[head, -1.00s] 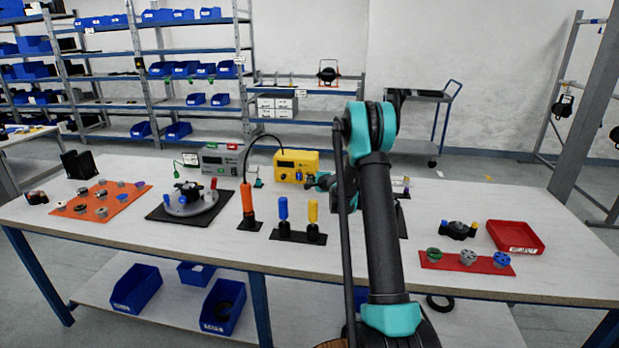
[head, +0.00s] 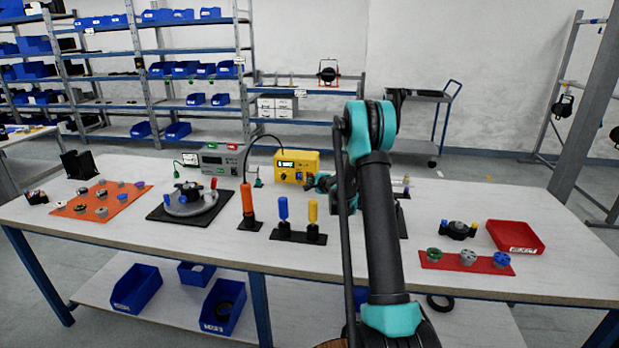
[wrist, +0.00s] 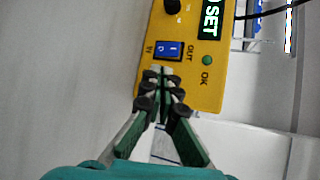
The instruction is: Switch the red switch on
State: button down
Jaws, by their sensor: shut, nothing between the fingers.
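The yellow box (head: 297,166) stands towards the back of the bench, and its front face also shows in the wrist view (wrist: 210,92). A rocker switch (wrist: 169,50) on that face looks blue with a white mark, not red. My gripper (wrist: 164,72) is shut and empty, its fingertips just below this switch in the wrist view. I cannot tell whether they touch the box. In the head view my gripper (head: 312,181) is at the box's lower right.
A green display (wrist: 210,20), a black knob (wrist: 173,6) and a green button (wrist: 207,60) are near the switch. An orange-handled tool (head: 247,203) and blue and yellow-handled tools in a black stand (head: 298,237) are in front. A red tray (head: 516,236) is at right.

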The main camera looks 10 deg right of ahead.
jog(key=shift+s, duration=0.15)
jog(key=shift+s+a+f, duration=0.1)
jog(key=shift+s+a, duration=0.15)
jog(key=shift+s, duration=0.55)
jog(key=shift+s+a+f, duration=0.15)
jog(key=shift+s+a, duration=0.15)
jog(key=shift+s, duration=0.45)
jog(key=shift+s+a+f, duration=0.1)
jog(key=shift+s+a, duration=0.15)
jog(key=shift+s, duration=0.55)
